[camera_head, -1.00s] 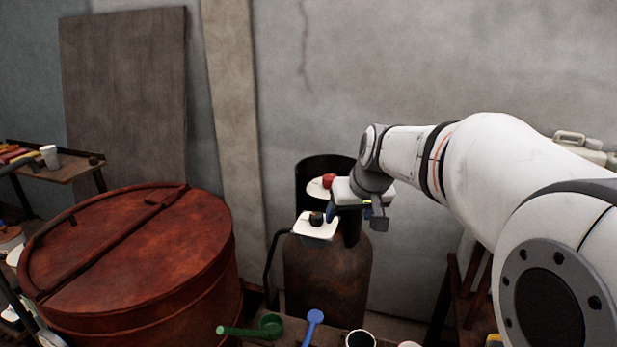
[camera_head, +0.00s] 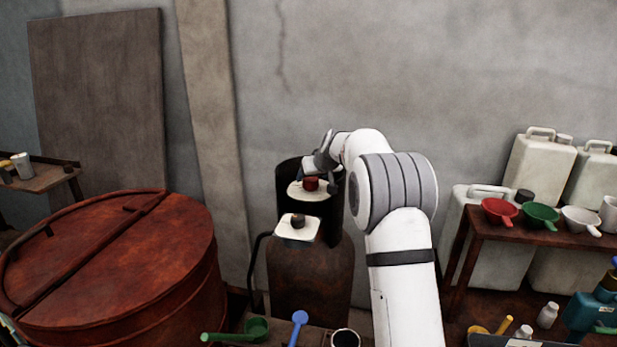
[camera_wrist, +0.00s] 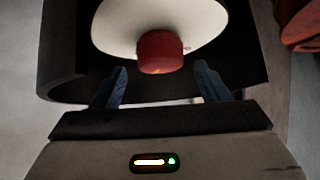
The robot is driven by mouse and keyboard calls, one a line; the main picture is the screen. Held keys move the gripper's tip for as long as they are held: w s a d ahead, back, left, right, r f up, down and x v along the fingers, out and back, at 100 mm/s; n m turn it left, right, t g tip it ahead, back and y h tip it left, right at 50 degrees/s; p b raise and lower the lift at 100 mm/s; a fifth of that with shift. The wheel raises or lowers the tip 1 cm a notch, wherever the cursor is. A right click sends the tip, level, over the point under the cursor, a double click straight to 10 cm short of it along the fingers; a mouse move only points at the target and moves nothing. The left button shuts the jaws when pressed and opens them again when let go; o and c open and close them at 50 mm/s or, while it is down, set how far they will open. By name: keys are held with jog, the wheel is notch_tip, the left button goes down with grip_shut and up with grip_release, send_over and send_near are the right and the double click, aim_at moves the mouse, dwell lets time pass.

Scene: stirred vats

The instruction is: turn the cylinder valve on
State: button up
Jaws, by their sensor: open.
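A rusty brown gas cylinder (camera_head: 308,275) stands against the wall, with a dark curved collar (camera_head: 288,180) around its top. A red valve knob (camera_head: 311,184) sits on a pale round plate (camera_head: 297,190) inside the collar; a dark knob (camera_head: 298,221) sits on a white square plate (camera_head: 291,233) lower in front. In the wrist view the red knob (camera_wrist: 160,52) lies ahead of and between the two blue fingertips of my gripper (camera_wrist: 160,88). My gripper is open and empty, and its fingers appear apart from the knob. In the head view my gripper is mostly hidden behind the wrist.
A red lidded vat (camera_head: 110,260) stands at left. A green scoop (camera_head: 240,331) and a blue scoop (camera_head: 298,325) lie in front of the cylinder. The collar wall closely surrounds the knob.

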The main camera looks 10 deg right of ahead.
aim_at(310, 179)
jog(key=shift+p+x, duration=0.45)
jog(key=shift+x, duration=1.3)
jog(key=shift+c, duration=0.4)
jog(key=c, duration=0.9)
